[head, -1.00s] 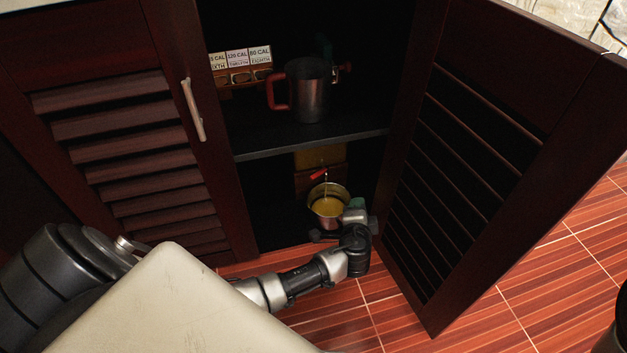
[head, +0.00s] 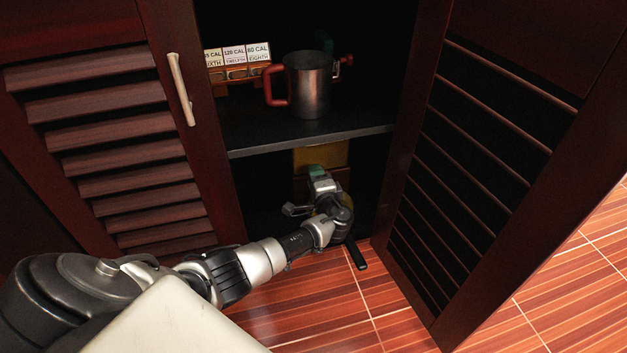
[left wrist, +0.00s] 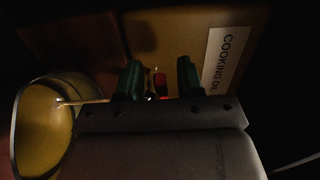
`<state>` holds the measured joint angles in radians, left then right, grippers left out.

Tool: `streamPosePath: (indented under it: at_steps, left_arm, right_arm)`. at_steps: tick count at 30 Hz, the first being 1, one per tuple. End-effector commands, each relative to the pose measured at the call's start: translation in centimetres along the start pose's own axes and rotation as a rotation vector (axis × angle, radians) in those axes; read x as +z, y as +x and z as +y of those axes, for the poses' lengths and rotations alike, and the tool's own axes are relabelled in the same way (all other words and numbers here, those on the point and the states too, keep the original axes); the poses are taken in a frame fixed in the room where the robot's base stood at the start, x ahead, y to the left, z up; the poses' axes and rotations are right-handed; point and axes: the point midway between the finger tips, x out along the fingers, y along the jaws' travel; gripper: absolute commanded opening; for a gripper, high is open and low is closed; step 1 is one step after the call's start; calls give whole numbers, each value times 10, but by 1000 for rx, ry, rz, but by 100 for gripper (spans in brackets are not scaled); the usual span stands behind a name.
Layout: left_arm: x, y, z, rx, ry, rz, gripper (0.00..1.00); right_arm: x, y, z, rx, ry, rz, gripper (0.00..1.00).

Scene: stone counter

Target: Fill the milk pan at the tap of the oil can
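The oil can (head: 325,155) is a yellow-brown box on the cabinet's lower level. In the left wrist view its face (left wrist: 190,35) bears a "COOKING OIL" label, and its red tap (left wrist: 161,82) shows between my fingers. The milk pan (left wrist: 20,125) holds yellow oil, and a thin stream (left wrist: 82,101) runs into it. In the head view my arm mostly hides the pan; a dark bar, seemingly its handle (head: 357,256), sticks out in front. My left gripper (head: 318,172) is open at the tap, its green fingers (left wrist: 161,78) apart on either side. Contact cannot be told. My right gripper is out of view.
A metal mug with a red handle (head: 312,88) stands on the shelf (head: 260,140) above, beside a rack with calorie labels (head: 238,60). A louvred door (head: 470,170) stands open at right; another louvred panel (head: 110,140) is at left. Striped floor lies in front.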

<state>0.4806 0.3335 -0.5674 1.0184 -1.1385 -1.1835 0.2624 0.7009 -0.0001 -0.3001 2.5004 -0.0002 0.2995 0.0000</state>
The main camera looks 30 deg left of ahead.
Motion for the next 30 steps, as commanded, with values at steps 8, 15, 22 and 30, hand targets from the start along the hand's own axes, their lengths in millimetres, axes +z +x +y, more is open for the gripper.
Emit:
streamPosePath:
  at_steps: [8,15,22,30]
  left_arm:
    - [0,15,0,0,0,0,37]
    - [0,15,0,0,1,0,30]
    - [0,14,0,1,1,1,0]
    - [1,19,0,-1,2,85,0]
  right_arm:
    - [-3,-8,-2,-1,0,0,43]
    - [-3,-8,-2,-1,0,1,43]
    - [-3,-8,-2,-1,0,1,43]
    - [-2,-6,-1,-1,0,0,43]
